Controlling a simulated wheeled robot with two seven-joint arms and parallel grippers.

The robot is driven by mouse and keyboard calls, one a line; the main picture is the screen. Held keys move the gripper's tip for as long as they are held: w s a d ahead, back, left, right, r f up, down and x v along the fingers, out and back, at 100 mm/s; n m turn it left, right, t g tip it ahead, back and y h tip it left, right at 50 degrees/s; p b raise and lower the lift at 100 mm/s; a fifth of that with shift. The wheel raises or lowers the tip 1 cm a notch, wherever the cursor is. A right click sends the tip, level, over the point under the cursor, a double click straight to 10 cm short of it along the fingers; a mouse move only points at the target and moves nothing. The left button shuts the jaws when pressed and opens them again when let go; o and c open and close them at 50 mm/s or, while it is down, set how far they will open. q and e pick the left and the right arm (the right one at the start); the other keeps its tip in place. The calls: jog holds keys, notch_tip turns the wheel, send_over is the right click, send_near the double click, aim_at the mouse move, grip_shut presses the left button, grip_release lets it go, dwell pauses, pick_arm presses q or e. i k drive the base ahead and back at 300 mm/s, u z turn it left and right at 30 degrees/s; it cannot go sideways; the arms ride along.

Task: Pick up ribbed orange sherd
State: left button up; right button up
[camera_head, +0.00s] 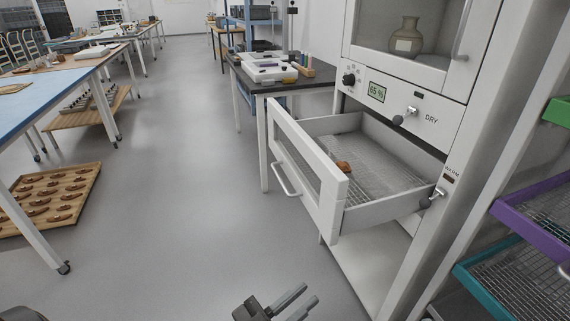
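A small orange-brown sherd (343,166) lies on the wire mesh floor of the open drawer (385,212), close behind the drawer's front panel. It is too small here to make out any ribs. My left gripper (309,293) is at the bottom middle of the head view, below and in front of the drawer and well apart from the sherd. Its two fingers stand apart with nothing between them. My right gripper is not in view.
The white cabinet (437,118) holds the drawer, with a vase (407,38) behind its upper window. Purple (530,230) and teal (480,287) trays stand at the right. A dark-topped table (285,84) is behind the drawer. Grey floor at left centre is clear.

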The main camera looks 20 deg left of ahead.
aim_at(344, 166)
jog(key=z, duration=1.95)
jog(key=k, duration=0.8)
jog(key=u, duration=0.95)
jog(key=i, duration=0.5)
jog(key=z, duration=0.05)
